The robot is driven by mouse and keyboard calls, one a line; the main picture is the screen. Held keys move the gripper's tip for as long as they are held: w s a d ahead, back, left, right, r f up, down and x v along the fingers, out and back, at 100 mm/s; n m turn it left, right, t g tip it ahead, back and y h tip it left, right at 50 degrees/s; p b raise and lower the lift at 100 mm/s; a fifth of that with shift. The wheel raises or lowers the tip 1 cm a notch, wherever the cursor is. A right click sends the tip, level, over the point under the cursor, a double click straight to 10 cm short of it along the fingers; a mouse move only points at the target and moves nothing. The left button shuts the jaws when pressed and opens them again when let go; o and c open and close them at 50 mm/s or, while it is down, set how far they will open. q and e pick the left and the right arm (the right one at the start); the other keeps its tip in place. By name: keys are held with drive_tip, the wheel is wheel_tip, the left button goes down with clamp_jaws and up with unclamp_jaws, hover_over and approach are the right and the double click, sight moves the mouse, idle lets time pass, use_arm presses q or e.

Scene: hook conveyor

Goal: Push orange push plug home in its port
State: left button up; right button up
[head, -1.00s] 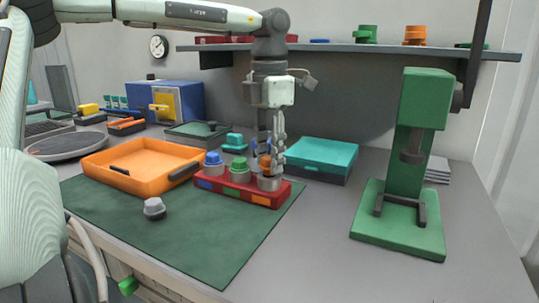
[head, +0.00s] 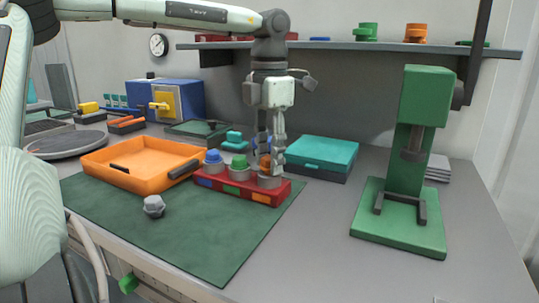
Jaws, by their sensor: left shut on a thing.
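A red port block (head: 205,181) stands on the green mat, with three grey round ports in a row. A blue plug (head: 213,157) is in the left port and a green plug (head: 239,162) in the middle one. The orange plug (head: 264,163) is at the right port, partly hidden by my fingers. My left gripper (head: 270,170) points straight down over that port, its fingers shut around the orange plug. How deep the plug sits in the port cannot be told. My right gripper is not in view.
An orange tray (head: 130,183) lies left of the block. A grey knob-like part (head: 154,206) rests on the mat (head: 215,245). A teal box (head: 318,155) stands behind right, and a green press (head: 397,238) stands at the right. The mat's front is clear.

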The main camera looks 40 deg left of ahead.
sight(269, 158)
use_arm(q)
drive_tip(key=shift+f, duration=0.4)
drive_tip(key=o, duration=1)
drive_tip(key=shift+r, duration=0.1)
wheel_tip(269, 158, up, 12)
